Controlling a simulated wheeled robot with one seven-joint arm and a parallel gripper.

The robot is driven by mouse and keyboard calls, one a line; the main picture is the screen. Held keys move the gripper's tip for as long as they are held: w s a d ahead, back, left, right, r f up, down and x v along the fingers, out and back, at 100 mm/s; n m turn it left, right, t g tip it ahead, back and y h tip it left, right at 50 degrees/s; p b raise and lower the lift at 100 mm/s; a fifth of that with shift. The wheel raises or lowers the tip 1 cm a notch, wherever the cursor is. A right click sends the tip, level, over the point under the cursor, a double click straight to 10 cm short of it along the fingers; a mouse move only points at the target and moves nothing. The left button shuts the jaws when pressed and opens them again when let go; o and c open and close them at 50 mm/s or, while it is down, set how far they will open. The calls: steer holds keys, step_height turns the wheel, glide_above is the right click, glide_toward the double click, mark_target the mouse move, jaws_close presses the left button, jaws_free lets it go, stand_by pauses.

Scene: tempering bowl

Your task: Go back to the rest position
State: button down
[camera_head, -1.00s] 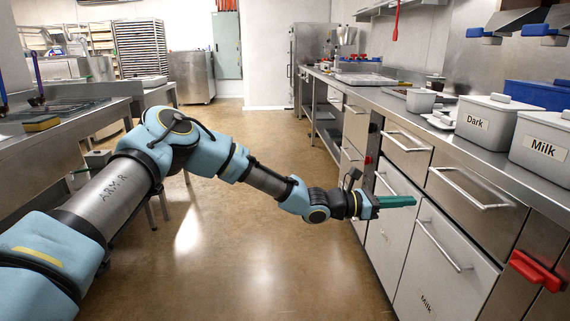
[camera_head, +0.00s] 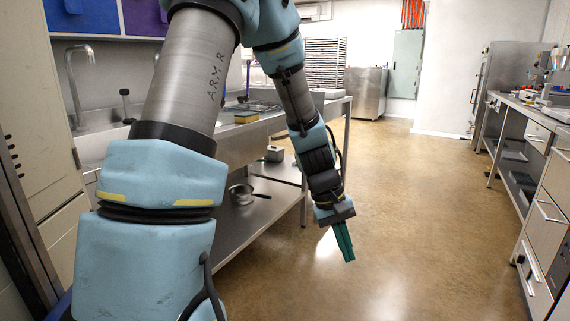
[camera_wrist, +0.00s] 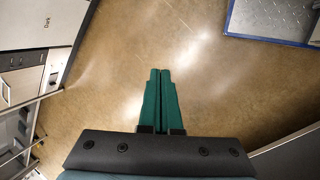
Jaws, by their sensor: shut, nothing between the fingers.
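My gripper (camera_head: 344,242) hangs from my raised, folded arm over the open floor in the head view, its green fingers pointing down. In the wrist view the two green fingers (camera_wrist: 160,100) lie side by side, closed, with nothing between them. The gripper touches nothing.
A steel sink counter (camera_head: 235,145) with a lower shelf holding a pan (camera_head: 243,194) stands left, behind my arm. A drawer counter (camera_head: 543,215) lines the right side. The floor between (camera_head: 410,210) is clear. A steel cabinet (camera_head: 365,92) stands at the back.

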steer(key=a+r+t+y, duration=0.2)
steer(key=a+r, duration=0.1)
steer(key=a, duration=0.9)
steer(key=a+r+t+y, duration=0.1)
steer(key=a+r+y, duration=0.15)
steer(key=a, duration=1.05)
step_height(320, 180, up, 16)
steer(key=s+m+p, duration=0.1)
steer(key=p, duration=1.4)
steer(key=shift+f+h, duration=0.2)
steer(key=shift+h, duration=0.25)
steer(key=shift+d, duration=0.1)
